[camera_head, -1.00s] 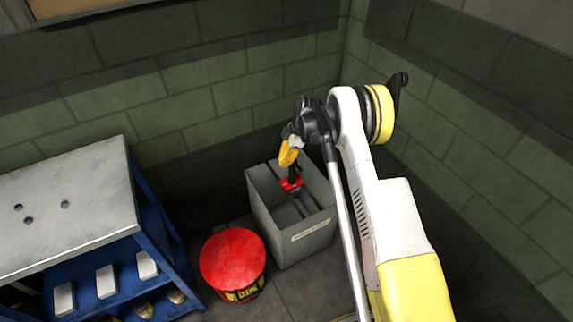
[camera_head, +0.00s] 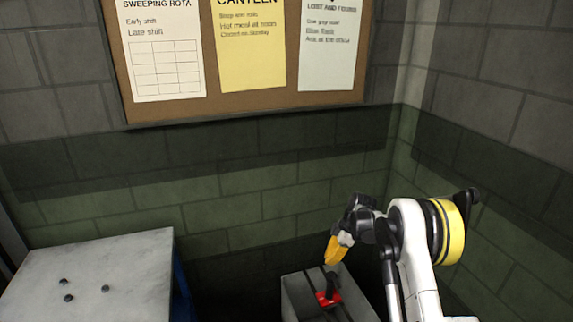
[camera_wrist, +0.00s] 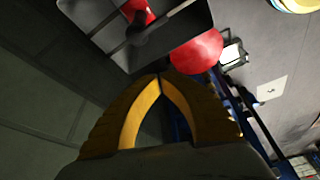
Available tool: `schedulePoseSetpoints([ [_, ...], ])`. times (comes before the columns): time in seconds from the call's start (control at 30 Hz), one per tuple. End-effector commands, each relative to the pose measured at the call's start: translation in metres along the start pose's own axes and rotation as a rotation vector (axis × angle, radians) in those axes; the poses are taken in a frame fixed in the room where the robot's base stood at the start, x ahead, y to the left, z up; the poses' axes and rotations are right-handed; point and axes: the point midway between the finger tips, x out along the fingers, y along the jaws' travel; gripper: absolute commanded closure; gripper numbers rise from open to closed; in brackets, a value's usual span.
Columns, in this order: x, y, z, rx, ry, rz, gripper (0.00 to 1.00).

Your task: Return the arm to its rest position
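My gripper (camera_head: 338,249) has yellow fingers and hangs from my raised arm, above the back of a grey bin in the head view. In the wrist view my gripper (camera_wrist: 161,78) has its two fingertips together with nothing between them. The grey bin (camera_head: 297,300) is cut off by the bottom edge of the head view. A red item with a dark upright part (camera_head: 328,299) is in the bin, below and apart from the fingers. The bin (camera_wrist: 190,38) and the red item (camera_wrist: 138,11) also show at the top of the wrist view.
A notice board (camera_head: 240,107) hangs on the back wall. The wall corner is close behind my arm. In the wrist view a red round lid (camera_wrist: 197,52) is beside the bin.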

Motion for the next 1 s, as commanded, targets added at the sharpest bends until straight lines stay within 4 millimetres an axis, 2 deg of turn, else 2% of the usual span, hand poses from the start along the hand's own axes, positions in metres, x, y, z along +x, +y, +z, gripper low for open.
schedulePoseSetpoints([
  [0.13, -0.056, -0.010, -0.022, 0.109, -0.024, 0.047, 1.00],
  [0.27, -0.121, -0.033, -0.046, 0.259, -0.045, 0.114, 1.00],
  [0.4, -0.183, -0.070, -0.067, 0.422, -0.055, 0.194, 1.00],
  [0.47, -0.206, -0.089, -0.074, 0.490, -0.055, 0.229, 1.00],
  [0.6, -0.251, -0.140, -0.087, 0.646, -0.041, 0.313, 1.00],
  [0.8, -0.291, -0.222, -0.094, 0.858, 0.007, 0.434, 1.00],
  [1.0, -0.302, -0.303, -0.087, 1.060, 0.089, 0.546, 1.00],
])
